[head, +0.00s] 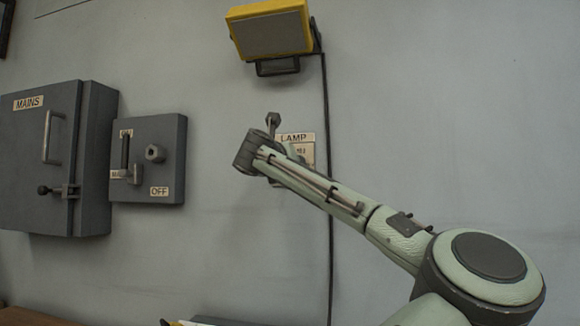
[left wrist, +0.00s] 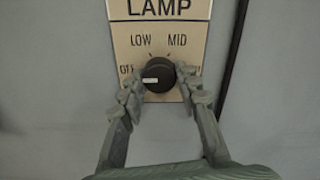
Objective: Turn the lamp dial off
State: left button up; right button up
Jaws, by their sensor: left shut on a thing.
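The lamp dial (left wrist: 158,73) is a round black knob with a pale pointer mark, on a plate (left wrist: 160,20) labelled LAMP with LOW and MID above the knob. The mark points left, toward the partly covered OFF label. My left gripper (left wrist: 161,88) is shut on the dial, one finger on each side, in the left wrist view. In the head view an arm reaches in from the lower right to the lamp plate (head: 297,137), covering the dial. The yellow lamp (head: 270,33) hangs above, its face grey and unlit. My right gripper is not in view.
A grey MAINS cabinet (head: 38,155) with a handle stands out from the wall at left. Beside it is a grey switch box (head: 165,130) with a lever and an OFF label. A black cable (head: 327,100) runs down the wall right of the plate. The wall further right is bare.

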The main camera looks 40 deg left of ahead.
pick_arm(q)
jog(key=shift+f, duration=0.15)
jog(key=o, duration=1.2)
jog(key=shift+c, duration=0.2)
jog(key=v, duration=1.2)
